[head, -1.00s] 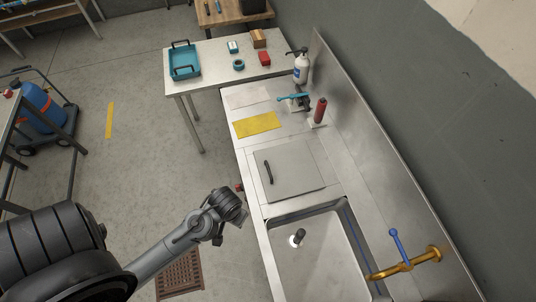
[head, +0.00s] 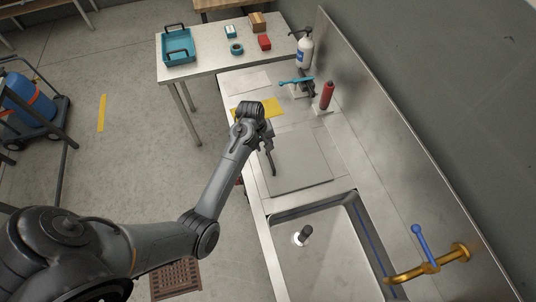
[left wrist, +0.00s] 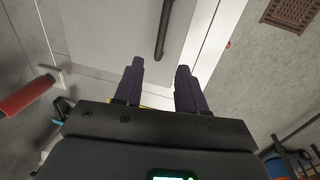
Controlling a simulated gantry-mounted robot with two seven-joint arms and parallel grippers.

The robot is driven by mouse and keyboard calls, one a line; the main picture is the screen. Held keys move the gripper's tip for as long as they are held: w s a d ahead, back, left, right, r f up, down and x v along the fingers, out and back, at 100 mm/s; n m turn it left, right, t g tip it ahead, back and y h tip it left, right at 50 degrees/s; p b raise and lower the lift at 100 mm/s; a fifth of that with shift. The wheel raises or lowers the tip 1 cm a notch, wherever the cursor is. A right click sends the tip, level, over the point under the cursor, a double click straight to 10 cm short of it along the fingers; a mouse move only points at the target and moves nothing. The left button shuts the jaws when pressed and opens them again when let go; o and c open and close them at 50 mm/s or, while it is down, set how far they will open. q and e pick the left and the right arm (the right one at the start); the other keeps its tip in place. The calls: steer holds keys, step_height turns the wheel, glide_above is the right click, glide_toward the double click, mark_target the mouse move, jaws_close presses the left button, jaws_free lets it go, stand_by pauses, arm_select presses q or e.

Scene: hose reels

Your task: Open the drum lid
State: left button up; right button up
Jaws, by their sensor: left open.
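A square grey lid (head: 302,165) lies flat and closed in the steel counter beside the sink. Its dark bar handle (head: 270,162) runs along the lid's left side. In the left wrist view, the lid (left wrist: 105,28) fills the upper middle and the handle (left wrist: 163,32) is just beyond the fingertips. My left gripper (left wrist: 158,68) is open and empty over the lid, with the handle ahead of the gap between its fingers. They look apart from the handle. In the head view, my left wrist hides the gripper's fingers in part. My right gripper is not in view.
The sink (head: 315,245) with a brass tap (head: 430,268) adjoins the lid. A yellow cloth (head: 270,106), a red cylinder (head: 326,96) and a white bottle (head: 305,52) stand or lie beyond it. A steel backsplash (head: 375,125) rises at right. A blue drum (head: 28,98) sits on a cart at left.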

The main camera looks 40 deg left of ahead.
mark_target(269, 156)
arm_select(q)
steer(key=f, duration=0.3)
steer(key=w+f, duration=0.1)
steer(key=f, duration=0.2)
steer(key=d+f, duration=0.1)
steer(key=f, duration=0.1)
steer(key=shift+w+f, duration=0.2)
steer(key=shift+f, duration=0.2)
jaws_close()
